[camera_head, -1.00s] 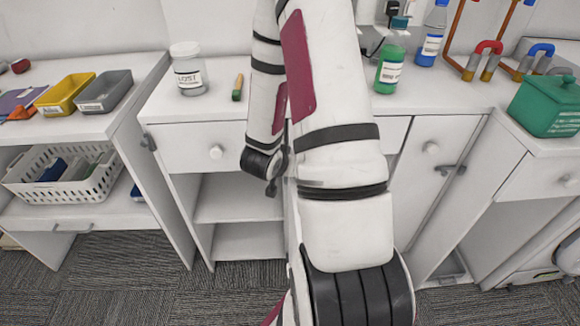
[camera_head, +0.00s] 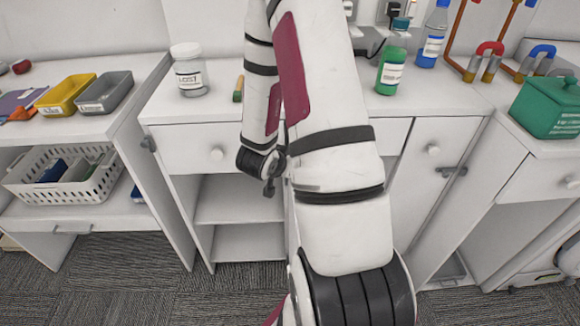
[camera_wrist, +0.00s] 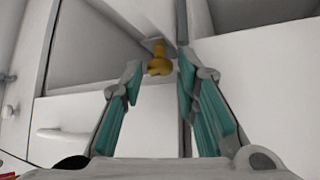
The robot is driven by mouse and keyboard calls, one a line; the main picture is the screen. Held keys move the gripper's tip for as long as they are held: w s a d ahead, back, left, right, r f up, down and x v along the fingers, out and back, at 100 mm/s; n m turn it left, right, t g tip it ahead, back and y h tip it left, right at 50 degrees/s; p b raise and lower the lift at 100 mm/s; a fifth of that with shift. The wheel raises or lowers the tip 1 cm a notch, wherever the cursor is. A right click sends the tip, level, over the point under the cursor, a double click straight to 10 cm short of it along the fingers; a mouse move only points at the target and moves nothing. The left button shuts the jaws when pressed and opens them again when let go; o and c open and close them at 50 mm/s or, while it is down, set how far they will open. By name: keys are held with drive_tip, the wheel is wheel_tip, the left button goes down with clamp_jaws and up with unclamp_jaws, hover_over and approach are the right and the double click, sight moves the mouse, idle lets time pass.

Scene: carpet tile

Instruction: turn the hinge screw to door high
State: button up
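In the wrist view, a brass-coloured hinge screw (camera_wrist: 158,66) with a broad head sits under a grey bracket (camera_wrist: 153,45) beside a white panel edge. My gripper (camera_wrist: 161,70) has teal-lined fingers standing apart, one on each side of the screw in the picture. A gap shows between the left finger and the screw; contact on the right is unclear. In the head view my arm covers the middle of the cabinet and the fingers cannot be made out. A white cabinet door (camera_head: 432,185) with a round knob stands right of the arm.
The counter holds a white-lidded jar (camera_head: 190,72), a green bottle (camera_head: 390,72), a blue bottle (camera_head: 432,38) and a green box (camera_head: 548,108). Open shelves (camera_head: 238,205) lie left of my arm. Yellow (camera_head: 65,93) and grey (camera_head: 104,93) bins stand on the left unit.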

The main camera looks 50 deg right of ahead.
drive_tip(key=shift+r, duration=0.1)
wheel_tip(320, 180, up, 10)
idle(0.5)
drive_tip(key=shift+o, duration=1.2)
drive_tip(key=shift+s+r, duration=0.1)
drive_tip(key=shift+r, duration=0.05)
